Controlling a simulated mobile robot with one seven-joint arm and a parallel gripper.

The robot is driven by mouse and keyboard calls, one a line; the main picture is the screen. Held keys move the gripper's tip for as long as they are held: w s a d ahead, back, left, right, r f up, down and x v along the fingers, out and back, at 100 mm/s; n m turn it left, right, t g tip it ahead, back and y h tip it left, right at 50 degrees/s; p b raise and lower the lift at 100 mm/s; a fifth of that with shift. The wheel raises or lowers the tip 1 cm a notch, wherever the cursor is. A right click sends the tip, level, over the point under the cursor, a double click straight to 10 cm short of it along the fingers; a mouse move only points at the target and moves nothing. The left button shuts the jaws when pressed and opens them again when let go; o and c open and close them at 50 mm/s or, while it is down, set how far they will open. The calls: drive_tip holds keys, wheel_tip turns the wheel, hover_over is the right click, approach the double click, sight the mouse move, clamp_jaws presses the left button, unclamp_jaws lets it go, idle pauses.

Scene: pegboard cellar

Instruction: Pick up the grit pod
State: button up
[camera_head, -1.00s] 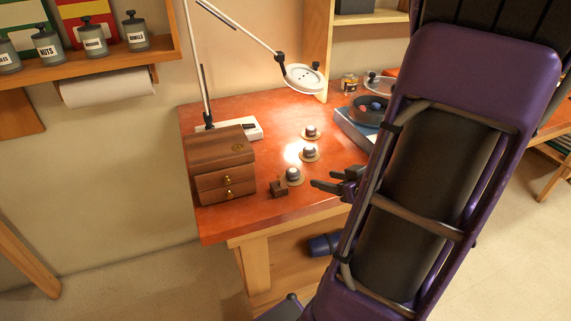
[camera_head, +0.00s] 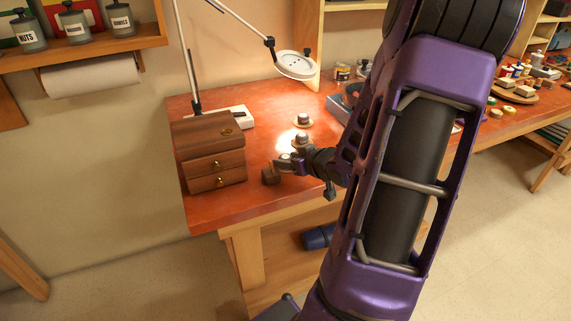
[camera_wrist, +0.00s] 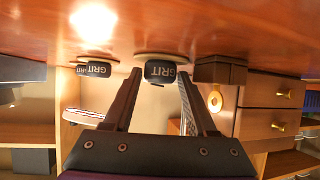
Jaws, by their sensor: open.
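A dark pod labelled GRIT (camera_wrist: 160,71) sits on a tan disc on the orange bench, centred between my open fingertips in the wrist view, which shows the bench upside down. I cannot tell whether it lies fully inside the jaws. My gripper (camera_head: 284,168) is low over the bench in the head view and mostly hides this nearest pod. A second pod labelled GRIT (camera_wrist: 97,69) stands to the left in the wrist view, partly covering a third pod (camera_wrist: 80,71). The head view shows the middle pod (camera_head: 301,138) and the far pod (camera_head: 303,119) beyond my gripper.
A small brown block (camera_head: 269,175) sits close beside my gripper; it also shows in the wrist view (camera_wrist: 219,70). A wooden drawer box (camera_head: 208,140) stands to the left. A lamp (camera_head: 296,65) hangs above the bench. The front left of the bench (camera_head: 212,211) is clear.

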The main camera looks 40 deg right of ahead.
drive_tip(key=shift+w, duration=0.15)
drive_tip(key=shift+c, duration=0.2)
clamp_jaws()
drive_tip(key=shift+r, duration=0.1)
